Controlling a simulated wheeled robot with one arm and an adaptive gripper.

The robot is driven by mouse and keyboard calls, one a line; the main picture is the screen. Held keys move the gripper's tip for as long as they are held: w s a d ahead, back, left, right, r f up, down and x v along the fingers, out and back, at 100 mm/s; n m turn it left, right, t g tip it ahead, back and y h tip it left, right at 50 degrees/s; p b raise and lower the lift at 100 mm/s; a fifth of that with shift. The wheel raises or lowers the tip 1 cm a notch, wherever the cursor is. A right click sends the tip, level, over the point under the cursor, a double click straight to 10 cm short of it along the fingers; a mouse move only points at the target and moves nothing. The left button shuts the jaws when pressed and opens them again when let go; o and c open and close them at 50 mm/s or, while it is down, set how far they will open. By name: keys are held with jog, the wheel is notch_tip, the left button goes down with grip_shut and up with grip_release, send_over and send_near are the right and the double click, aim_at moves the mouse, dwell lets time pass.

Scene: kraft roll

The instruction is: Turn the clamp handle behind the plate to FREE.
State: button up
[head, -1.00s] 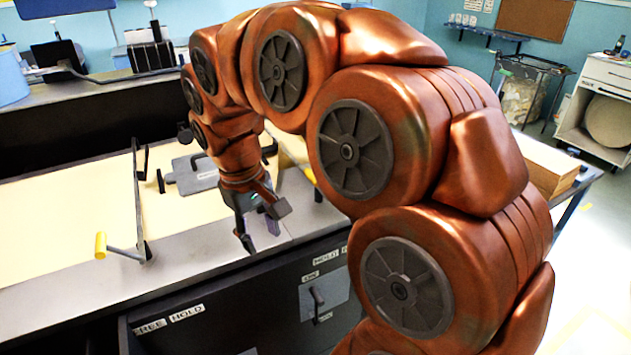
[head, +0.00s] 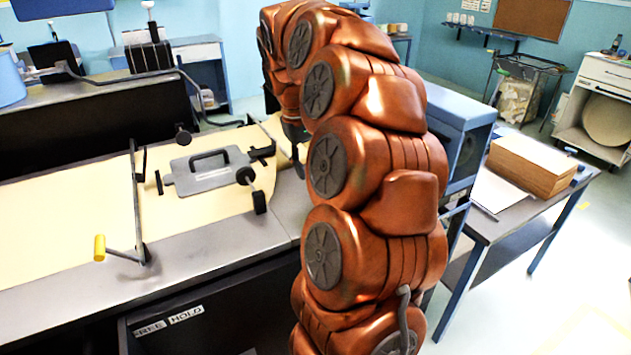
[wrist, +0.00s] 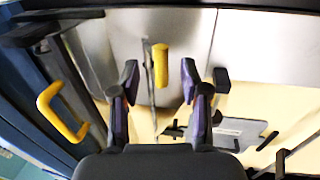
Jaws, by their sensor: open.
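The FREE and HOLD labels (head: 168,318) sit on the dark front of the bench in the head view. I cannot make out the clamp handle there. A grey plate with a black grip (head: 208,178) lies on the beige paper; it also shows in the wrist view (wrist: 235,132). My gripper (wrist: 160,85) is open and empty in the wrist view. A yellow grip (wrist: 161,66) on a thin rod appears between its fingers, apart from them. I cannot tell whether it is the clamp handle. In the head view my arm mostly hides the gripper, over the bench's right end.
A crank with a yellow grip (head: 100,247) stands at the bench's left front. A yellow U-shaped handle (wrist: 62,112) is at left in the wrist view. Black knobbed arms (head: 252,188) stand beside the plate. A side table (head: 490,225) holds a brown stack.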

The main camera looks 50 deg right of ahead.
jog(key=shift+s+d+f+p, duration=0.1)
jog(key=shift+d+f+p, duration=0.15)
jog(key=shift+f, duration=0.7)
jog(key=shift+d+f+p, duration=0.1)
jog(key=shift+f+p, duration=0.25)
jog(key=shift+f, duration=0.65)
jog(key=shift+s+d+f+p, duration=0.1)
jog(key=shift+d+f+p, duration=0.15)
jog(key=shift+f, duration=0.7)
grip_shut()
